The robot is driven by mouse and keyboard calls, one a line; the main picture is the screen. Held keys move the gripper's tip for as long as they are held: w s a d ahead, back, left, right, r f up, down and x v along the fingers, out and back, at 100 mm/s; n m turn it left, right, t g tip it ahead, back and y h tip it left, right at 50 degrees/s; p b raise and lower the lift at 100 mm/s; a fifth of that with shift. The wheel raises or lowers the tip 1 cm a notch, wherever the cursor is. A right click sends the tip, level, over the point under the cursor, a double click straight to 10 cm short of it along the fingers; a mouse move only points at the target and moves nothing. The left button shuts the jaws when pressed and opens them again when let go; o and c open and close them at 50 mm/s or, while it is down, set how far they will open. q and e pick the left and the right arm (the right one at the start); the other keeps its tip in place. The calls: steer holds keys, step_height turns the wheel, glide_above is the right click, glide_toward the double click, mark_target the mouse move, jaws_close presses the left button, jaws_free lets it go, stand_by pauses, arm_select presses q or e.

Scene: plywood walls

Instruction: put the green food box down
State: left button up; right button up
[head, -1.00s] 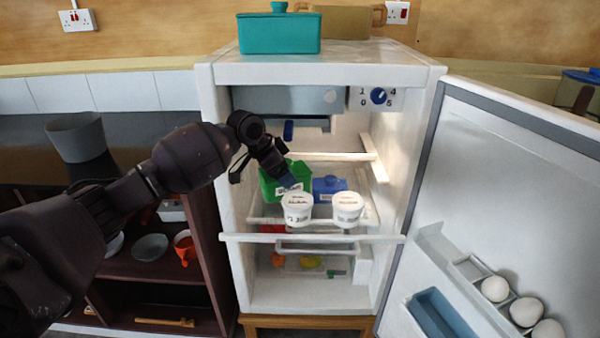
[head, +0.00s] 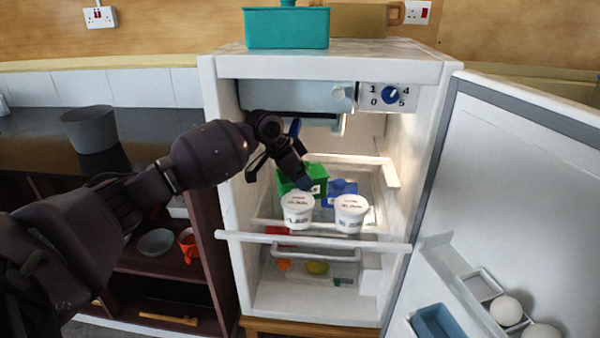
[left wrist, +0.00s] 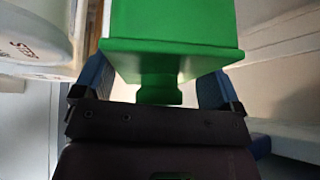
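The green food box (head: 290,183) is inside the open fridge, behind the white tubs, and looks level on the shelf. It also shows in the left wrist view (left wrist: 172,25), with its lid and knob towards my gripper. My left gripper (head: 303,180) is at the box. In the left wrist view its blue fingers (left wrist: 158,82) stand wide apart, one on each side of the lid knob, with a gap at both sides. The lid edge hides the fingertips. My right gripper is not in view.
Two white tubs (head: 298,212) (head: 350,214) stand at the shelf front, close to my fingers. A blue box (head: 341,192) is right of the green one. The freezer compartment (head: 295,95) is above. The fridge door (head: 510,190), with eggs (head: 506,310), stands open at right.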

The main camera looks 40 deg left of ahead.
arm_select(q)
steer(key=shift+o, duration=0.7)
steer(key=shift+r, duration=0.15)
steer(key=shift+s+r, duration=0.1)
steer(key=shift+r, duration=0.2)
steer(key=p+v, duration=0.2)
steer(key=v, duration=0.4)
steer(key=shift+r, duration=0.2)
steer(key=p+v, duration=0.1)
steer(key=v, duration=0.3)
steer(key=shift+s+a+r, duration=0.2)
steer(key=shift+s+r, duration=0.05)
steer(key=shift+s, duration=0.1)
